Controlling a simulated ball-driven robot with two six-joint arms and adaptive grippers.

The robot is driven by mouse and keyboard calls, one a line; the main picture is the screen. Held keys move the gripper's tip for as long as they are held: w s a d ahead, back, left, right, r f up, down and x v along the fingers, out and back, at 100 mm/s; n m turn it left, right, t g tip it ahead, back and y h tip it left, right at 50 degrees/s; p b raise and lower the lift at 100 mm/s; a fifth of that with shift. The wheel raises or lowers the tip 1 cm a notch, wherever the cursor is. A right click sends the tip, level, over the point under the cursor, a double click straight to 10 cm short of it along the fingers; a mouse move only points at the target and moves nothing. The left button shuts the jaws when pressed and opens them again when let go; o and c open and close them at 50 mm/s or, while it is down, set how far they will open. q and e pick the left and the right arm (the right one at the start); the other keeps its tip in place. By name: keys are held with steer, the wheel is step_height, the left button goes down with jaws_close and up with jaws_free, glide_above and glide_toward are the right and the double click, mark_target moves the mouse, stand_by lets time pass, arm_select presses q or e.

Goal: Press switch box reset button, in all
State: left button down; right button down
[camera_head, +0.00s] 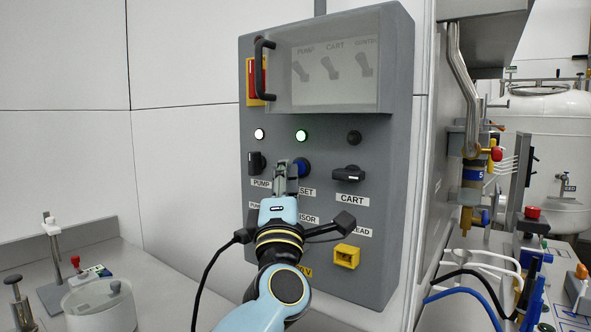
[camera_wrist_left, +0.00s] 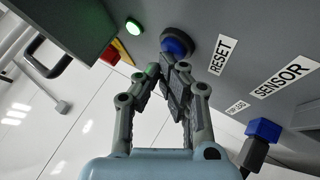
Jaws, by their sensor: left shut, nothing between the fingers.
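The grey switch box (camera_head: 390,225) is mounted on the wall ahead. Its round blue reset button (camera_head: 305,168) sits in the middle row, above a label partly hidden by my gripper. My left gripper (camera_head: 287,165) is shut and empty, with its fingertips in front of the box just left of the button in the head view. In the left wrist view the blue button (camera_wrist_left: 177,40) lies just beyond the shut fingertips (camera_wrist_left: 170,68), beside the RESET label (camera_wrist_left: 222,54). I cannot tell whether they touch. My right gripper is out of view.
A black PUMP knob (camera_head: 256,163) and a CART knob (camera_head: 346,173) flank the button. Above are a lit white lamp (camera_head: 259,134), a lit green lamp (camera_head: 301,135) and a dark lamp (camera_head: 354,138). A handled window cover (camera_head: 335,100) juts out at the top.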

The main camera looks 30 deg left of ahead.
arm_select(q)
steer(key=shift+s, duration=0.9)
steer(key=shift+s, duration=0.1)
steer(key=s, duration=0.2)
steer(key=s+p, duration=0.1)
steer(key=s, duration=0.1)
steer(key=shift+s+a, duration=0.2)
steer(key=shift+s, duration=0.2)
stand_by(0.5)
